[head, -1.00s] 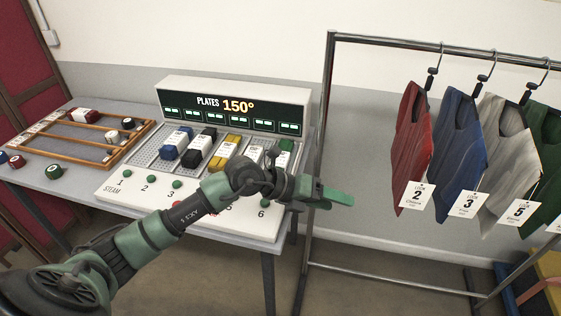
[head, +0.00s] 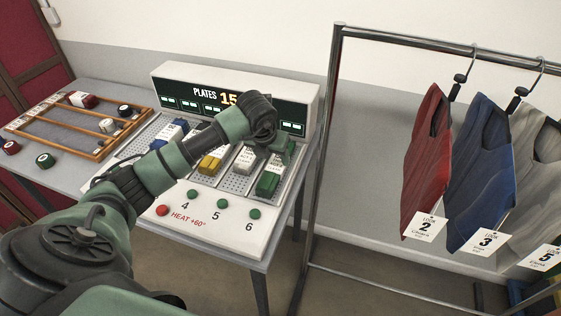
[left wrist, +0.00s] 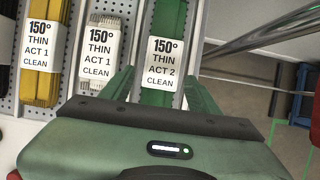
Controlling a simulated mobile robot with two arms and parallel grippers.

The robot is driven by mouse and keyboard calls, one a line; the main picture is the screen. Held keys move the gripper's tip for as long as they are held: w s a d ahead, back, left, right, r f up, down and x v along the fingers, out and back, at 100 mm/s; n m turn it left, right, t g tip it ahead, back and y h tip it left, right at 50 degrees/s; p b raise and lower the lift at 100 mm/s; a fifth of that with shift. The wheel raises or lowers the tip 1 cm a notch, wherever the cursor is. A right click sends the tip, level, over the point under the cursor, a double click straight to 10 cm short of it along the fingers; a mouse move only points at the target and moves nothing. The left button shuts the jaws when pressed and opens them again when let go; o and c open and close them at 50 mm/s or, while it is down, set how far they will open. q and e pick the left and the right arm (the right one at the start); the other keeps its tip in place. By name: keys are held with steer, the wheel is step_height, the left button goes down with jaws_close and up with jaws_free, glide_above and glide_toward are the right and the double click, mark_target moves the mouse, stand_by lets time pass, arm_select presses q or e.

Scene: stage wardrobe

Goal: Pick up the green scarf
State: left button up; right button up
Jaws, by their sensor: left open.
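The green scarf (head: 269,180) lies folded in the rightmost slot of the steam press, with a white paper band around it. In the left wrist view the green scarf (left wrist: 168,22) runs up between my fingers, and its label reads 150°, THIN, ACT 2, CLEAN. My left gripper (left wrist: 160,85) is open, with one finger on each side of the scarf. In the head view my left gripper (head: 283,152) is above the scarf, partly hidden by its own wrist. I cannot tell whether the fingers touch the scarf. My right gripper is not in view.
The white scarf (head: 243,160) and yellow scarf (head: 211,162) lie in neighbouring slots. The press's display (head: 180,103) stands behind, partly covered by my arm. A wooden rack (head: 88,122) is at left. A metal rail (head: 420,45) with hanging vests is close on the right.

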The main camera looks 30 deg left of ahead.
mark_target(277, 163)
arm_select(q)
steer(key=p+x, duration=0.1)
steer(key=x, duration=0.1)
steer(key=shift+w+d+f+p, duration=0.1)
steer(key=shift+w+f+p, duration=0.2)
steer(key=shift+w+p, duration=0.1)
steer(key=x, duration=0.3)
steer(key=c, duration=1.2)
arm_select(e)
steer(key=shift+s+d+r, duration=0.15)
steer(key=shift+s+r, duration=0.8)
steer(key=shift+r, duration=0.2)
